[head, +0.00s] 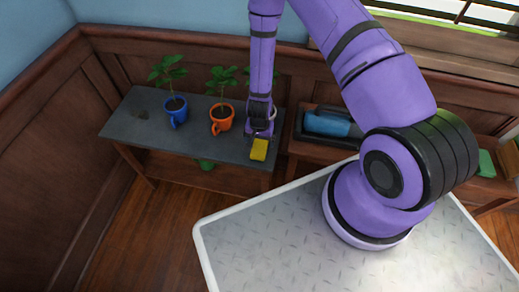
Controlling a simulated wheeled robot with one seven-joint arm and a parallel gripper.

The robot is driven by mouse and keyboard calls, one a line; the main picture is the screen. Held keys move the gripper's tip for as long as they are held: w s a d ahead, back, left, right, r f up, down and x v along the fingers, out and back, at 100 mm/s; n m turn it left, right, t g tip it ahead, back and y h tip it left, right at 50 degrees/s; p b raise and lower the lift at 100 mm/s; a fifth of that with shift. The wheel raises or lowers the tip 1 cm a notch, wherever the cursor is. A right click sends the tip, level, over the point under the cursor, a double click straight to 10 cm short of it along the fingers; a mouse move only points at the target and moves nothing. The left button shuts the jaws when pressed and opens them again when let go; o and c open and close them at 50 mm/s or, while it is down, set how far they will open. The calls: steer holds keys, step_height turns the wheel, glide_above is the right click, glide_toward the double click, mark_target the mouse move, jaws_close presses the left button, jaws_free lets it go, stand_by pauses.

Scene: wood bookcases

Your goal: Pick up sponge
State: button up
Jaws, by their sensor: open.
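A small yellow sponge (259,149) lies near the front right edge of the grey-topped shelf (140,126). My gripper (260,135) hangs down from above, directly over or just behind the sponge. It is open. Its fingers are small and partly hidden in this view, so I cannot tell whether they touch the sponge or stand around it.
A blue mug with a plant (176,111) and an orange mug with a plant (221,120) stand left of my gripper. More leaves show behind my arm. A lower bookcase (305,148) to the right holds a blue object (328,123). The shelf's left end is mostly clear.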

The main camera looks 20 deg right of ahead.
mark_target(260, 145)
steer(key=shift+w+d+f, duration=0.1)
steer(key=shift+w+f, duration=0.05)
steer(key=shift+f, duration=1.25)
steer(key=shift+w+d+f, duration=0.1)
steer(key=shift+w+f, duration=0.05)
steer(key=shift+f, duration=1.25)
steer(key=shift+c, duration=0.4)
steer(key=c, duration=1)
steer(key=shift+r, duration=0.1)
steer(key=shift+r, duration=0.45)
steer(key=r, duration=0.2)
steer(key=shift+s+r, duration=0.3)
steer(key=s, duration=0.5)
steer(key=s+r, duration=0.1)
steer(key=s, duration=0.9)
steer(key=shift+s+r, duration=0.15)
steer(key=shift+s, duration=0.1)
